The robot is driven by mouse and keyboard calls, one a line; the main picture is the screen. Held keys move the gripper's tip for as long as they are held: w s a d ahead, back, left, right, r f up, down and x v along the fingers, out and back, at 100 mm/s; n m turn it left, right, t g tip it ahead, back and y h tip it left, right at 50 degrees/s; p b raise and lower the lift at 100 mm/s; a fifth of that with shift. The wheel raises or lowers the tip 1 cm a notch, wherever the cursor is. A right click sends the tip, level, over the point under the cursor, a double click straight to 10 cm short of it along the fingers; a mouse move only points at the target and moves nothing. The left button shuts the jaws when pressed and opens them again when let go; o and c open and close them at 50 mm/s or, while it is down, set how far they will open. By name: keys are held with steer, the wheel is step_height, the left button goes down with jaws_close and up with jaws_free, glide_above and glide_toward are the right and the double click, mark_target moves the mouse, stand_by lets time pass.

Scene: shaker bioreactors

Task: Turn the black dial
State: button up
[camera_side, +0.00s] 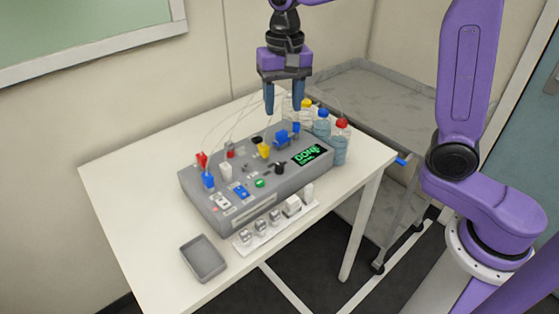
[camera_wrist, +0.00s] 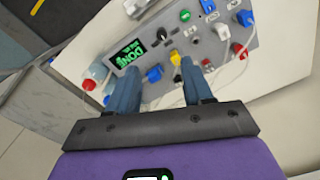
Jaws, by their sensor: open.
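The black dial (camera_side: 279,168) is on the top face of the grey bioreactor box (camera_side: 240,212), close to the green-lit display (camera_side: 308,154). In the wrist view the black dial (camera_wrist: 162,34) shows beyond the fingertips, beside the display (camera_wrist: 130,54). My gripper (camera_side: 283,108) is open and empty, pointing down above the back of the box, clear of the dial. In the wrist view my gripper (camera_wrist: 160,68) has its two blue fingers apart with nothing between them.
Bottles with coloured caps, including a red-capped one (camera_side: 341,142), stand at the box's right end. Thin tubes arch over the box. Blue, yellow and red fittings stick up near the dial. A grey tray (camera_side: 204,259) and a strip of small parts lie in front on the white table (camera_side: 130,190).

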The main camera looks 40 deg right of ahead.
glide_toward(279, 165)
steer(key=shift+m, duration=0.4)
step_height(279, 165, down, 9)
steer(key=shift+r, duration=0.1)
stand_by(0.4)
jaws_close()
